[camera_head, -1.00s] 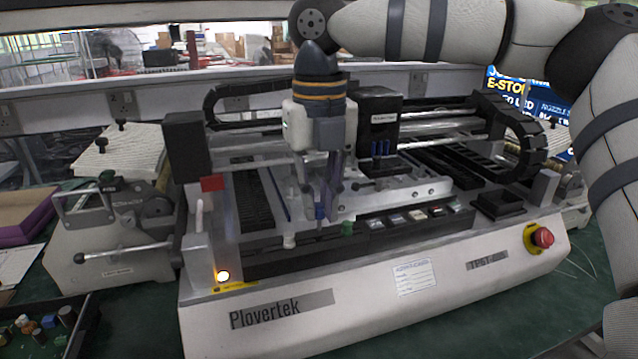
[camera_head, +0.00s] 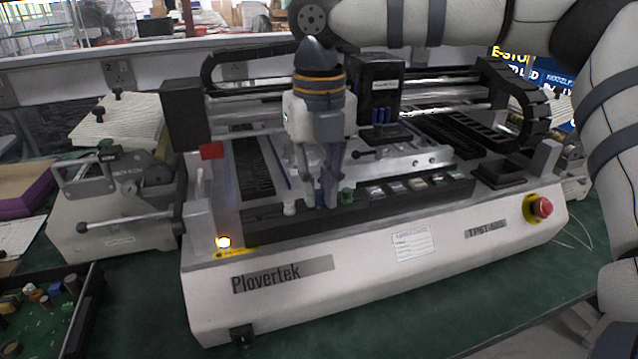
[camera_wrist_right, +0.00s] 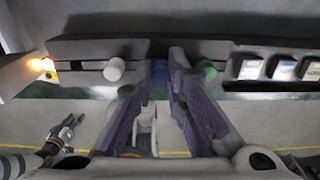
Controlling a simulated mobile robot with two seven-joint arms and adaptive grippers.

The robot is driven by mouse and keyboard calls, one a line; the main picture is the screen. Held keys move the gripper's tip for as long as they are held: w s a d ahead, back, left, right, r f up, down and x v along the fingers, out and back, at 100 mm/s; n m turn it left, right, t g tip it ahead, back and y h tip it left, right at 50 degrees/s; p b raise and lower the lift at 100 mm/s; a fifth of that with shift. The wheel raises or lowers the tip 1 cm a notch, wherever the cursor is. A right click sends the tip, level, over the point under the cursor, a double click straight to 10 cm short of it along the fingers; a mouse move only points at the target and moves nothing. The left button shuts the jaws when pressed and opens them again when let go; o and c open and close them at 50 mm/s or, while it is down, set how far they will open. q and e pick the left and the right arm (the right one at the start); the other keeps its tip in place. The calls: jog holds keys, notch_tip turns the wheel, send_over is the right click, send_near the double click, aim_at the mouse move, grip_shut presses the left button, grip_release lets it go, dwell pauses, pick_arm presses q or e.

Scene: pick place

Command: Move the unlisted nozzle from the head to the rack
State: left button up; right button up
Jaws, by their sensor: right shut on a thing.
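My right gripper (camera_head: 322,203) points down at the front rack (camera_head: 390,207) of the white machine, its fingers closed around a small blue nozzle (camera_wrist_right: 159,75). The right wrist view shows this nozzle between the fingertips (camera_wrist_right: 162,68), at the rack line between a white nozzle (camera_wrist_right: 114,69) and a green nozzle (camera_wrist_right: 208,72). The fingers hide most of the blue nozzle in the head view, and I cannot tell whether it is fully seated. What seems to be my left gripper (camera_wrist_right: 62,138) shows small at the lower left of the wrist view.
A red stop button (camera_head: 542,207) is on the machine's right front, and a lit orange lamp (camera_head: 223,242) at its left front. A grey feeder with a lever (camera_head: 115,205) and a black tray (camera_head: 70,310) of small parts are on the left. Rails run behind the gripper.

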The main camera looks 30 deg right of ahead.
jog(key=o, duration=0.8)
jog(key=c, duration=0.3)
jog(key=shift+c, duration=0.2)
jog(key=shift+r, duration=0.1)
jog(key=shift+r, duration=3.45)
